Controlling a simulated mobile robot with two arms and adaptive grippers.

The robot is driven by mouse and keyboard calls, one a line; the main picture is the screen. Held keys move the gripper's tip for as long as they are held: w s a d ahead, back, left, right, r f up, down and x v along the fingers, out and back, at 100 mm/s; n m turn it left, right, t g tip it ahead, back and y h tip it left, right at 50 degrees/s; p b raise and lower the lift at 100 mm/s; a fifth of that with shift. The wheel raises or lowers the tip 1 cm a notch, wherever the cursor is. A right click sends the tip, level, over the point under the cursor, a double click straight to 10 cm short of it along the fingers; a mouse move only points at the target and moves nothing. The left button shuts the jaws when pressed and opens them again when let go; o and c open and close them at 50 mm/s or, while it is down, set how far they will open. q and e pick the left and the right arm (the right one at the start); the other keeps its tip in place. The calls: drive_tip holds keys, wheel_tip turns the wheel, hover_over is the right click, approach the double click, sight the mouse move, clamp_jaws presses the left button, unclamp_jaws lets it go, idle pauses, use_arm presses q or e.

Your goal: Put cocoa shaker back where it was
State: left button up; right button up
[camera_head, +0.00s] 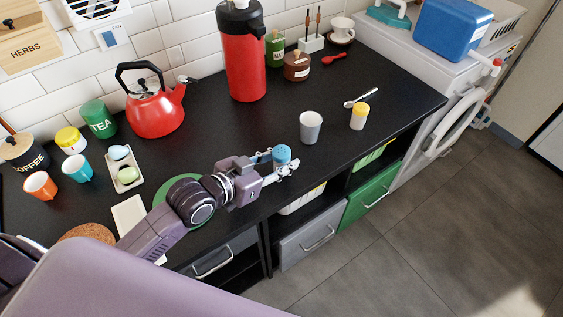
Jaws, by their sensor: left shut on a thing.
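A small shaker with a blue top (281,153) is held in my left gripper (280,164). The gripper is shut on it at the front edge of the black counter (250,125). The shaker looks roughly upright, its lower part hidden by the fingers. I cannot tell whether its base touches the counter. No readable label shows that it is the cocoa shaker. A similar small shaker with a yellow top (359,116) stands on the counter to the right. My right gripper is not in view.
A grey cup (310,127) and a spoon (361,98) are near the yellow-topped shaker. A red flask (244,55) and red kettle (154,103) stand behind. A small tray (124,168) and cups are at left. The counter between kettle and grey cup is clear.

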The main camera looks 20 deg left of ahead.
use_arm(q)
drive_tip(key=shift+f, duration=0.45)
drive_tip(key=shift+f, duration=0.1)
drive_tip(key=o, duration=1.2)
drive_tip(key=v, duration=1)
drive_tip(key=shift+v, duration=1.05)
